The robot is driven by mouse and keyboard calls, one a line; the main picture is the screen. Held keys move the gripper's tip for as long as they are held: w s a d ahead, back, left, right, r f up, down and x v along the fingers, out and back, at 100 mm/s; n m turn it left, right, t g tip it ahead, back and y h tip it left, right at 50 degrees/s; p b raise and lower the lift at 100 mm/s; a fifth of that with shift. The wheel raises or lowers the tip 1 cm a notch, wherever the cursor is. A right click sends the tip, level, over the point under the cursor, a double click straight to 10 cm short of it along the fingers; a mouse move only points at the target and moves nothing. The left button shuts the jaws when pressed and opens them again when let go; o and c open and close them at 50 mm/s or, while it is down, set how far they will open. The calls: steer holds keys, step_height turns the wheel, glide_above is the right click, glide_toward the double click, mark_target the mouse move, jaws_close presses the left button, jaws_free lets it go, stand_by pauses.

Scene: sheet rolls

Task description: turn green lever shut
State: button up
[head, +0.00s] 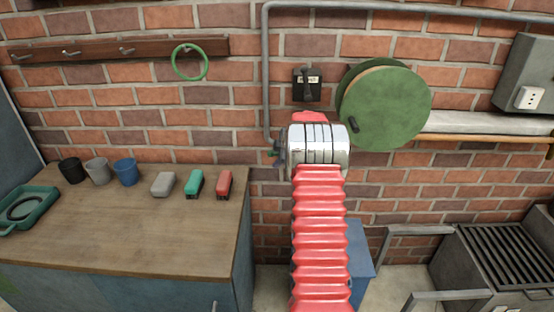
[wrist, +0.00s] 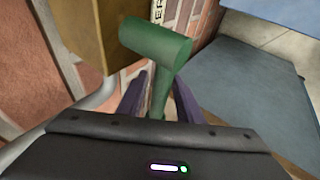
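The green lever (wrist: 158,42) shows in the wrist view as a thick rounded grip with a narrower stem running down between my fingers. My gripper (wrist: 160,98) has its two dark purple fingers one on each side of the stem. A thin gap seems to show beside the stem, so the fingers look open around it. In the head view a small green bit of the lever (head: 272,153) shows by the pipe, left of my wrist. My gripper and arm hide most of that spot. The lower stem is hidden behind the gripper body.
A brass-coloured block (wrist: 92,30) and brick wall are close by the lever. A grey pipe (head: 267,75) runs down the wall. A green hose reel (head: 388,108) hangs to the right. A workbench (head: 120,225) with cups and staplers stands at left, a blue box (head: 358,255) below.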

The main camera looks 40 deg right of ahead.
steer(key=v, duration=1.3)
steer(key=shift+s+r, duration=0.25)
stand_by(0.4)
